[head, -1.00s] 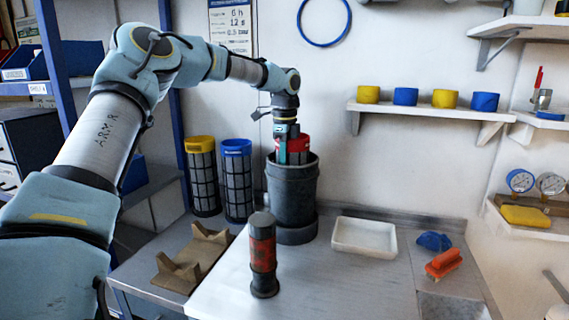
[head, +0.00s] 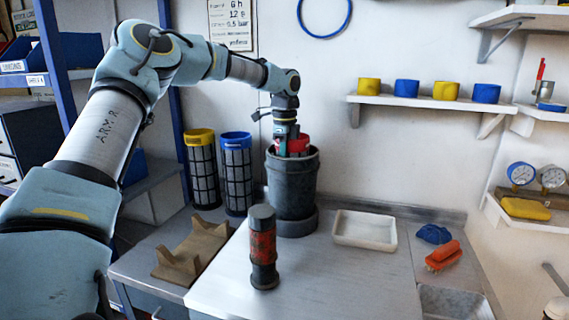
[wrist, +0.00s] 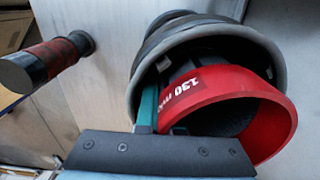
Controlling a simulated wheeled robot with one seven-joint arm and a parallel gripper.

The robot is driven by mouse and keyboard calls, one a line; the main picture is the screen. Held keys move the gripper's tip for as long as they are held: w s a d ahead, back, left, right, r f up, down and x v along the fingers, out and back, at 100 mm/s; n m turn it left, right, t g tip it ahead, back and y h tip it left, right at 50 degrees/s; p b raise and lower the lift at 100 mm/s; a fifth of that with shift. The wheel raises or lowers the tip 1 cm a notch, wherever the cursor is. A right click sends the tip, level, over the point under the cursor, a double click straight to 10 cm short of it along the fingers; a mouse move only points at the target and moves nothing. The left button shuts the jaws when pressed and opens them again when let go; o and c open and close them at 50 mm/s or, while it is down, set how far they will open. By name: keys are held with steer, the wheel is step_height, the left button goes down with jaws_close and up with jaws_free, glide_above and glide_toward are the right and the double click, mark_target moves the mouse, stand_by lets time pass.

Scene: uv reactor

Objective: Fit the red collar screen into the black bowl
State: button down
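The red collar screen (head: 298,145) is at the mouth of the black bowl (head: 291,190). Its red collar stands above the bowl's rim, and its lower part is hidden inside. In the wrist view the red collar (wrist: 225,92) sits tilted and off-centre, overlapping the edge of the bowl (wrist: 142,75). It bears the marking "130". My gripper (head: 285,145) is at the collar's left side. In the wrist view one teal finger lies along the collar's wall and a dark finger edge shows inside it, so my gripper (wrist: 162,120) appears shut on the collar wall.
Yellow (head: 202,170) and blue (head: 236,172) collar screens stand left of the bowl. A red-and-black cylinder (head: 262,247) stands in front. A brown cradle (head: 192,250) lies at left. A white tray (head: 364,243), blue cloth (head: 433,234) and orange brush (head: 443,256) lie to the right.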

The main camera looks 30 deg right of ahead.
steer(key=shift+f, duration=0.55)
steer(key=c, duration=1)
jaws_free()
step_height(320, 180, up, 11)
steer(key=shift+f+b, duration=0.1)
steer(key=shift+b, duration=0.7)
steer(key=shift+s, duration=0.1)
